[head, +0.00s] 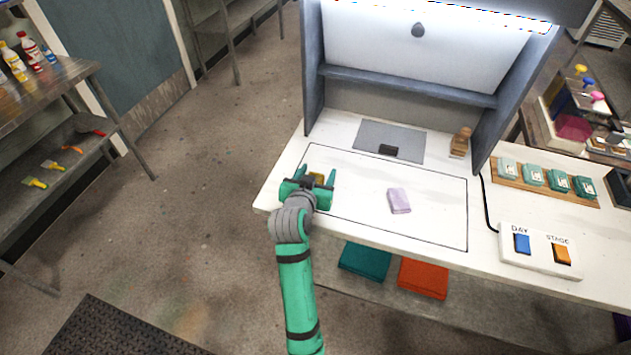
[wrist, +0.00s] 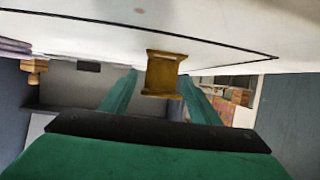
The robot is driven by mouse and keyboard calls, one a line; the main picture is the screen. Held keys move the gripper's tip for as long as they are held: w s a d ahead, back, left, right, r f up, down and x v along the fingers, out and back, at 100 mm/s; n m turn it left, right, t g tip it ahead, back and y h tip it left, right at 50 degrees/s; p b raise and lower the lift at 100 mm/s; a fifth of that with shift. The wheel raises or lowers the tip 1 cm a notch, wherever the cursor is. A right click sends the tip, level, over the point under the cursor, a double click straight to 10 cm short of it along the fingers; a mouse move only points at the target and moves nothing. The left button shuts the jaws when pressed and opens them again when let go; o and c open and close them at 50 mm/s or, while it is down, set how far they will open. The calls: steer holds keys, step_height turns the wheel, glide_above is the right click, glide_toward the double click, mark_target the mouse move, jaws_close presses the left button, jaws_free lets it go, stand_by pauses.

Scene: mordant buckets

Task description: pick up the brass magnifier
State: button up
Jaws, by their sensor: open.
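The brass magnifier (wrist: 164,72) shows in the wrist view as a small brass-coloured block shape against the white tabletop. It lies between the two green fingers of my gripper (wrist: 158,77), which are spread apart on either side of it. In the head view only a bit of the brass magnifier (head: 318,177) shows, near the left edge of the white table. My gripper (head: 318,173) there is open around it, and its body hides most of it. I cannot tell whether either finger touches it.
A lilac folded cloth (head: 399,200) lies to the right inside the black outline. The booth's side wall (head: 313,70) rises behind. The tabletop between gripper and cloth is clear.

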steer(key=shift+x, duration=0.95)
steer(key=c, duration=1.2)
steer(key=shift+o, duration=0.2)
